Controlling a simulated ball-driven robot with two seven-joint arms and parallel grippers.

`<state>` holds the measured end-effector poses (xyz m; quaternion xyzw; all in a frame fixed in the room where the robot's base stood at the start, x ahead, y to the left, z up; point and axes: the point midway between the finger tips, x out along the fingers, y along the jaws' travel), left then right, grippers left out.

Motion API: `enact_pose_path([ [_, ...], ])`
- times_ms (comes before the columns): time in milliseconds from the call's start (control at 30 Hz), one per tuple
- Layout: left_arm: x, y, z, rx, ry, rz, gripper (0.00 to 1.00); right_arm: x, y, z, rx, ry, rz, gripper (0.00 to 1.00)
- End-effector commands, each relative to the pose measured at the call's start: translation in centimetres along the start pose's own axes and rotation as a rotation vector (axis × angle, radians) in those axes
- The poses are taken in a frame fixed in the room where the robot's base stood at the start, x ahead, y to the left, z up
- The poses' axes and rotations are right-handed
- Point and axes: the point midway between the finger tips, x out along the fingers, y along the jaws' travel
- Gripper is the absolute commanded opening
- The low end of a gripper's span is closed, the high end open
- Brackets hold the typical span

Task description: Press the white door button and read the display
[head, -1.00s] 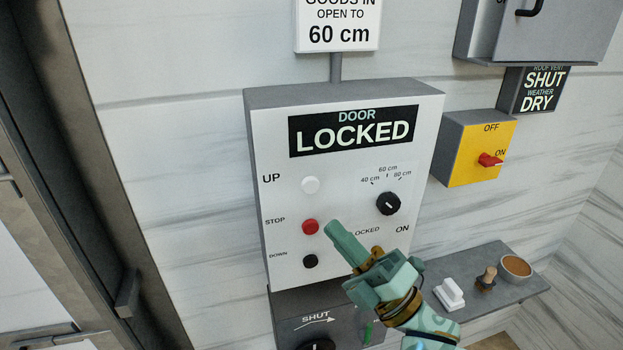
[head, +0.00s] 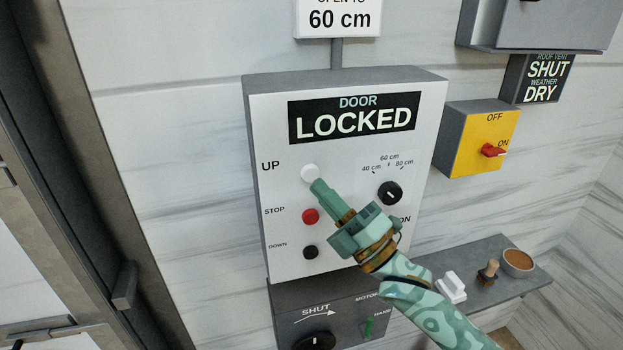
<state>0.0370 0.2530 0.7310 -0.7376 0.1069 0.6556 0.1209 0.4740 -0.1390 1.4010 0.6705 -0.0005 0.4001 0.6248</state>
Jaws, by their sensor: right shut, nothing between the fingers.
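The white button (head: 309,172) labelled UP is at the upper left of the white door panel (head: 275,115). The display (head: 352,119) at the top of the panel reads "DOOR LOCKED". My right gripper (head: 318,188) is shut and empty, with its tip just below and right of the white button. I cannot tell whether the tip touches the button. The red STOP button (head: 310,216) and black DOWN button (head: 310,252) are below it. A black dial (head: 389,193) marked 40, 60 and 80 cm is to the right. My gripper hides part of the lower lettering. My left gripper is not in view.
A sign (head: 338,18) above reads 60 cm. A yellow box (head: 472,160) with a red switch (head: 493,150) sits right of the panel. A display (head: 547,79) reads SHUT, DRY. A grey box (head: 285,297) is below; a shelf (head: 490,296) holds small items.

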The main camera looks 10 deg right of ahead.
Motion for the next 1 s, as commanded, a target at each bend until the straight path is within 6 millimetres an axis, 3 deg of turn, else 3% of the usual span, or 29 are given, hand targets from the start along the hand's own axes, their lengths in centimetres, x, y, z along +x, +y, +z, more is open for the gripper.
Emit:
enact_pose_path([
  [1000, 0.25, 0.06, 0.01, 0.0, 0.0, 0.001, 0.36, 0.71, -0.5, 0.51, 0.0, 0.0, -0.001, 0.0],
])
